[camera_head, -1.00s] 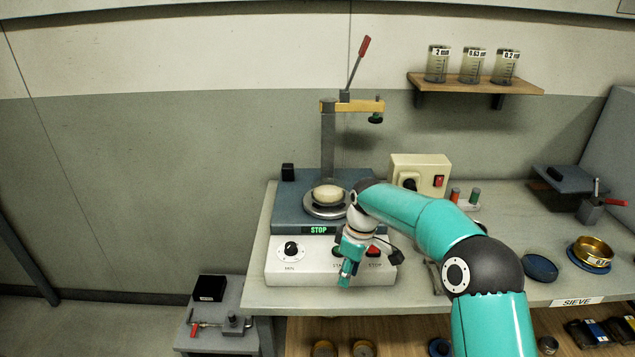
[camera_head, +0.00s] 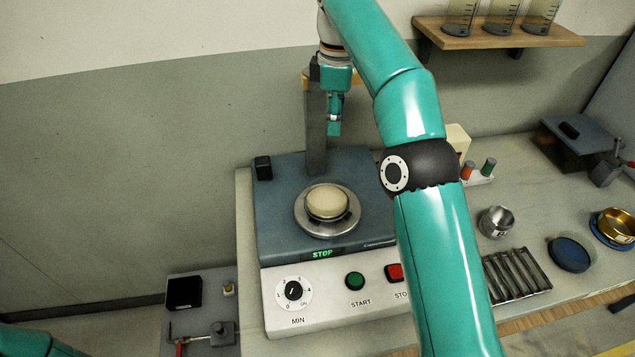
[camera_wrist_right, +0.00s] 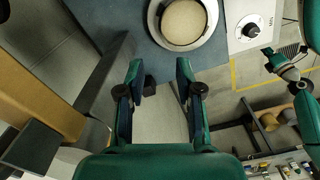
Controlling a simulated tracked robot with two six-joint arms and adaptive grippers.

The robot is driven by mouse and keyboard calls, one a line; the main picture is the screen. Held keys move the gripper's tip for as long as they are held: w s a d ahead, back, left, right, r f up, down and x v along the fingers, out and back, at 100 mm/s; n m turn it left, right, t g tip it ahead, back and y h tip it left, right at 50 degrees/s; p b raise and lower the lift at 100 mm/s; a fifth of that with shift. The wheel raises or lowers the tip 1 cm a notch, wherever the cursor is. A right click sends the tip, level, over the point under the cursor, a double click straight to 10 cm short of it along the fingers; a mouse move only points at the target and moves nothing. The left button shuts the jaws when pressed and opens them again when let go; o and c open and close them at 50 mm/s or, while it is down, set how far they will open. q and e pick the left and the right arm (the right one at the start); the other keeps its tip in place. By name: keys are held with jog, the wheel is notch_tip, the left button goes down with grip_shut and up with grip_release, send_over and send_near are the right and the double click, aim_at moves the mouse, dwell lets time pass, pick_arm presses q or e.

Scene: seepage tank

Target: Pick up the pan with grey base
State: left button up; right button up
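The round piece with a cream top in a grey metal rim (camera_head: 326,203) sits on the blue shaker's deck in the head view. It also shows at the top of the right wrist view (camera_wrist_right: 183,20). I cannot tell if it is the named pan. A small silver pan (camera_head: 495,222) stands on the bench to the right. My right gripper (camera_head: 334,128) is raised above the shaker, in front of its post. Its fingers (camera_wrist_right: 160,75) are spread and empty in the wrist view. My left gripper (camera_wrist_right: 287,62) appears at that view's right edge, its fingers unclear.
The shaker's post (camera_head: 316,130) and wooden crossbar (camera_wrist_right: 35,85) stand close to my right gripper. A blue lid-like disc (camera_head: 571,254), a brass sieve (camera_head: 613,228) and a slotted rack (camera_head: 516,274) lie on the right of the bench. Beakers stand on a wall shelf (camera_head: 500,40).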

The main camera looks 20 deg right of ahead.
jog(key=b, duration=0.7)
send_over(330, 178)
notch_tip(330, 178, down, 10)
jog(key=shift+f+b, duration=0.45)
jog(key=shift+f, duration=2.75)
grip_shut()
